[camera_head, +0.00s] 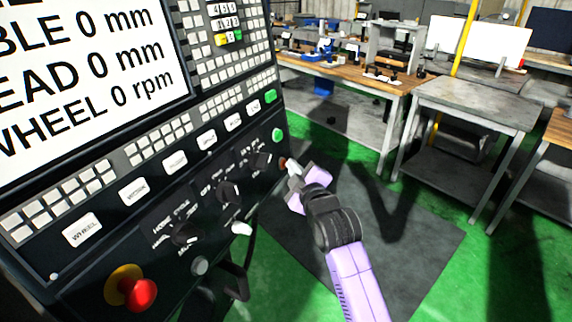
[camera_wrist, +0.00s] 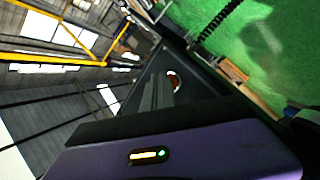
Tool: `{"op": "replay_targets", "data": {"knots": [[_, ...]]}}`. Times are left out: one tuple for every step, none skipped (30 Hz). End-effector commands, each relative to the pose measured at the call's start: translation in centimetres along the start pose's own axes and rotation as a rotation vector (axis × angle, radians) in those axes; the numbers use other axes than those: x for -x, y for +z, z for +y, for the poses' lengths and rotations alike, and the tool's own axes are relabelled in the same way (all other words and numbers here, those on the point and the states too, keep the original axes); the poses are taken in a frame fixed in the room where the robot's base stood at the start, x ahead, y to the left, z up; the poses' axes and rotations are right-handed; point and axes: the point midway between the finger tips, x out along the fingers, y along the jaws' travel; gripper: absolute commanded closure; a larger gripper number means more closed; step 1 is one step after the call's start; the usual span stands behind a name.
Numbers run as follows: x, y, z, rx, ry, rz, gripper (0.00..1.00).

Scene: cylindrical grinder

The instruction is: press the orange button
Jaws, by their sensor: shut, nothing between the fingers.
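The orange button (camera_head: 282,162) is a small round spot at the right edge of the dark control panel, below a green button, partly hidden by my gripper's tip. My gripper (camera_head: 291,168) is shut and empty, with its fingertips right at the button; I cannot tell whether they touch it. In the wrist view, the shut grey fingers (camera_wrist: 157,94) point at the dark panel, and an orange-red curved edge of the button (camera_wrist: 174,81) shows just beside their tips.
The panel carries a green button (camera_head: 277,134), black rotary knobs (camera_head: 229,192), a white-tipped switch (camera_head: 242,229) and a red emergency knob (camera_head: 140,293) on yellow. A grey table (camera_head: 478,103) and a wooden workbench (camera_head: 350,75) stand behind.

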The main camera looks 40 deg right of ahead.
Motion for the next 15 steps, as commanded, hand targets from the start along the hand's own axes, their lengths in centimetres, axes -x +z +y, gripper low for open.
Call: {"op": "replay_targets", "data": {"knots": [[0.0,-0.1,0.0,0.0,0.0,0.002,1.0],[0.0,-0.1,0.0,0.0,0.0,0.002,1.0],[0.0,-0.1,0.0,0.0,0.0,0.002,1.0],[0.0,-0.1,0.0,0.0,-0.001,0.001,1.0],[0.1,0.0,0.0,0.0,-0.001,0.001,1.0],[0.1,0.0,0.1,-0.001,-0.001,0.001,1.0],[0.2,0.1,0.2,-0.001,-0.001,0.001,1.0],[0.3,0.1,0.2,-0.001,-0.001,0.001,1.0],[0.4,0.2,0.3,0.0,-0.001,0.0,1.0],[0.5,0.3,0.4,0.0,-0.001,0.0,1.0],[0.6,0.4,0.5,0.001,-0.001,-0.001,1.0],[0.8,0.5,0.7,0.001,-0.001,-0.001,1.0],[0.9,0.6,0.7,0.0,-0.001,-0.001,1.0],[1.0,0.6,0.8,0.0,-0.001,-0.001,1.0],[1.1,0.7,0.8,-0.001,-0.001,0.0,1.0]]}}
